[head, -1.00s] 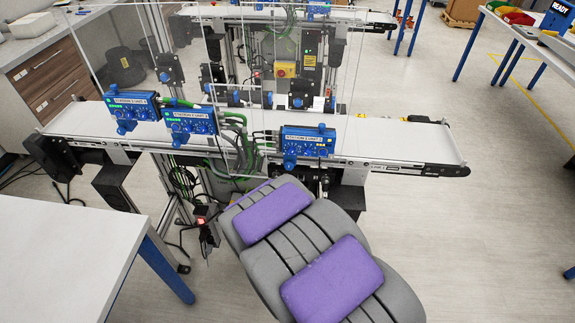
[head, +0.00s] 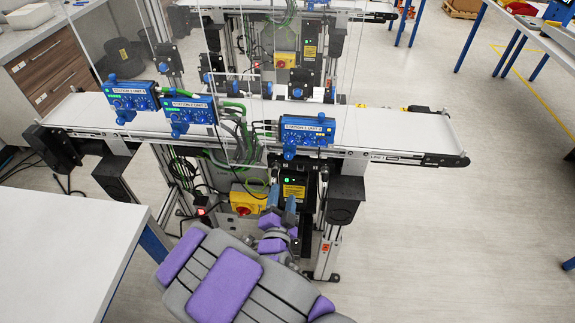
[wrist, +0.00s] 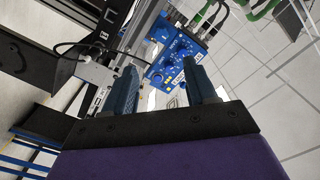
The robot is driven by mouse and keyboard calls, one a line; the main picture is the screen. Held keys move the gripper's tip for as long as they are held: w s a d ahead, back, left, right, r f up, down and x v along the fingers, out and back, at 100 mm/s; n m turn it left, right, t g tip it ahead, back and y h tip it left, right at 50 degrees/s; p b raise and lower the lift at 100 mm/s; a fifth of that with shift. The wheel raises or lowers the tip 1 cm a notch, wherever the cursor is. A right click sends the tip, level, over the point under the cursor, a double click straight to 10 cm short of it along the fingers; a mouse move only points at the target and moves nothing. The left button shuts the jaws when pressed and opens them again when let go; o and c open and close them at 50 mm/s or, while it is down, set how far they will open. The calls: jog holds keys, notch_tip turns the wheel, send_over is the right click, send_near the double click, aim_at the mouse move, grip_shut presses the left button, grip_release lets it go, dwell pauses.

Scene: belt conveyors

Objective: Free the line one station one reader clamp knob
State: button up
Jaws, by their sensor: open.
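A blue station unit (head: 307,131) with a white label is mounted on the near side of the front conveyor; its exact label is too small to read surely. A blue knob (head: 322,117) sticks up from its top and another blue knob (head: 289,153) hangs at its lower left. I cannot tell which is the reader clamp knob. My gripper (head: 281,197) is open and empty, below the unit and before the conveyor frame. In the wrist view, a blue unit with knobs (wrist: 176,58) shows beyond and between the fingers of my gripper (wrist: 163,80), apart from them.
Two more blue units (head: 131,96) (head: 189,112) stand left on the front conveyor (head: 390,135). Cables hang between them. A yellow box with a red switch (head: 244,201) is left of my gripper. A white table (head: 75,240) stands near left.

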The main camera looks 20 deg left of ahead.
aim_at(288, 159)
jog(key=b+x, duration=0.1)
jog(key=x, duration=1.3)
jog(key=shift+s+a+f, duration=0.1)
jog(key=shift+w+a, duration=0.2)
jog(key=shift+w, duration=0.25)
jog(key=shift+c, duration=0.2)
grip_shut()
